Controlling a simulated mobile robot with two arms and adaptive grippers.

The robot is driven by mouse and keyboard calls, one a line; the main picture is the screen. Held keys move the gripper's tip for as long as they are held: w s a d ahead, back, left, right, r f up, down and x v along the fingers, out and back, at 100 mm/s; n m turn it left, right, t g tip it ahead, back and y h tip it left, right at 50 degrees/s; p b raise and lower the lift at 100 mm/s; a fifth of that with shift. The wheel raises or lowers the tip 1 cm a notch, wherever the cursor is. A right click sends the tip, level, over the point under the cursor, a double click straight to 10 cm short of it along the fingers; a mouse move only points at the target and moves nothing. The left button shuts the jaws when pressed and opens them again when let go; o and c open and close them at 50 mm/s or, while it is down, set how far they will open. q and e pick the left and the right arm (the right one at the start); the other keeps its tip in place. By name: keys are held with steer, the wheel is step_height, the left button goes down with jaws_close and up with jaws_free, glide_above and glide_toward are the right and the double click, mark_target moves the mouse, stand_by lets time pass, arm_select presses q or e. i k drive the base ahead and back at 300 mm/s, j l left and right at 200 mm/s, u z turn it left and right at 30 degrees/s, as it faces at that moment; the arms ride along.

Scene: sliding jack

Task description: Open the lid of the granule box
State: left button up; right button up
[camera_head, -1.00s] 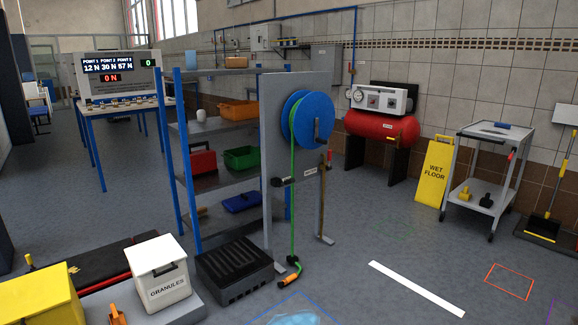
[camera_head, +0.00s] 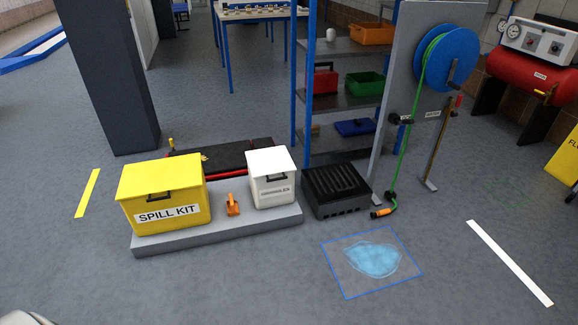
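The white granule box (camera_head: 272,180) stands on the right part of a low grey platform (camera_head: 240,222). Its lid (camera_head: 270,160) is closed, and a dark handle (camera_head: 274,178) shows on the front above the lettering. Neither of my grippers shows in the head view. A small pale part at the bottom left corner may be mine; I cannot tell which part it is.
A yellow spill kit box (camera_head: 163,190) and an orange tool (camera_head: 232,205) share the platform. A black slotted box (camera_head: 336,190) stands right of it. A blue puddle (camera_head: 374,258) lies inside a blue outline in front. The floor before the platform is clear.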

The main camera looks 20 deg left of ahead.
mark_target(267, 161)
steer(key=i+j+u, duration=0.1)
steer(key=u, duration=0.35)
steer(key=i+u, duration=0.3)
steer(key=u, duration=0.15)
steer(key=i+l+u, duration=0.1)
steer(key=u, duration=0.35)
steer(key=i+l, duration=0.05)
steer(key=i, duration=0.05)
